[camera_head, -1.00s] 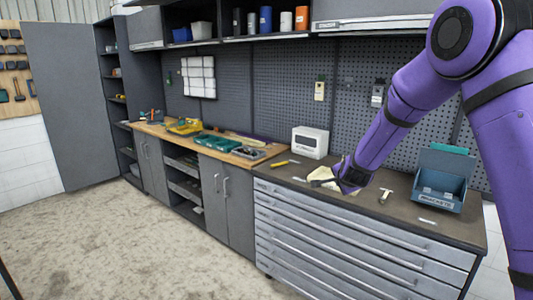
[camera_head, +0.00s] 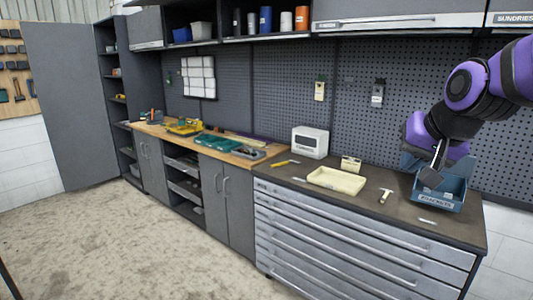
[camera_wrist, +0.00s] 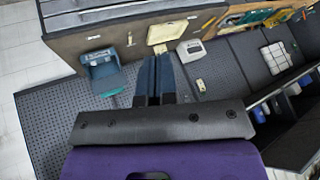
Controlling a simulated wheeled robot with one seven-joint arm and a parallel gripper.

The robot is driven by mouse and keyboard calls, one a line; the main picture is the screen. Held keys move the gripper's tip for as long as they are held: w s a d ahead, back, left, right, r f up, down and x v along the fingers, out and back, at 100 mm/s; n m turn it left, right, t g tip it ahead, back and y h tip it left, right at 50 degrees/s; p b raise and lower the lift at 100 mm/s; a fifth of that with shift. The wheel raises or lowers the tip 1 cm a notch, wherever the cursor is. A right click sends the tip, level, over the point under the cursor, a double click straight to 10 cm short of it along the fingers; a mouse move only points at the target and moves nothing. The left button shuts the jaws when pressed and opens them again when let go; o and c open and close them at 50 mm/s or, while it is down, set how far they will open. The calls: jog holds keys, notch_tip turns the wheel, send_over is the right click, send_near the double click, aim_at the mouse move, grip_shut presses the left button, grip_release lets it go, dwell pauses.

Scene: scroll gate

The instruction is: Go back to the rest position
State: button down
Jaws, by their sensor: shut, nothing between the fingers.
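My gripper (camera_head: 436,171) is at the end of my purple arm, at the right of the head view, in front of the blue brackets bin (camera_head: 447,201) and partly covering it. In the wrist view, the gripper (camera_wrist: 155,57) has its two dark fingers together with nothing between them. Past the fingertips lies a cream tray (camera_wrist: 167,32). The same cream tray (camera_head: 336,180) sits on the dark counter in the head view, apart from the gripper.
A small cream box (camera_head: 351,164) stands behind the tray, and a white box (camera_head: 310,142) stands farther left. A small hammer-like item (camera_head: 386,196) and a yellow-handled tool (camera_head: 284,163) lie on the counter (camera_head: 400,213). The pegboard wall (camera_head: 420,110) rises behind.

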jog(key=s+d+n+g+h, duration=0.1)
jog(key=s+d+n+g, duration=0.1)
jog(key=s, duration=1.6)
jog(key=shift+d+f+n, duration=0.3)
jog(key=shift+d+n, duration=0.1)
jog(key=shift+n, duration=0.5)
jog(key=shift+w, duration=0.1)
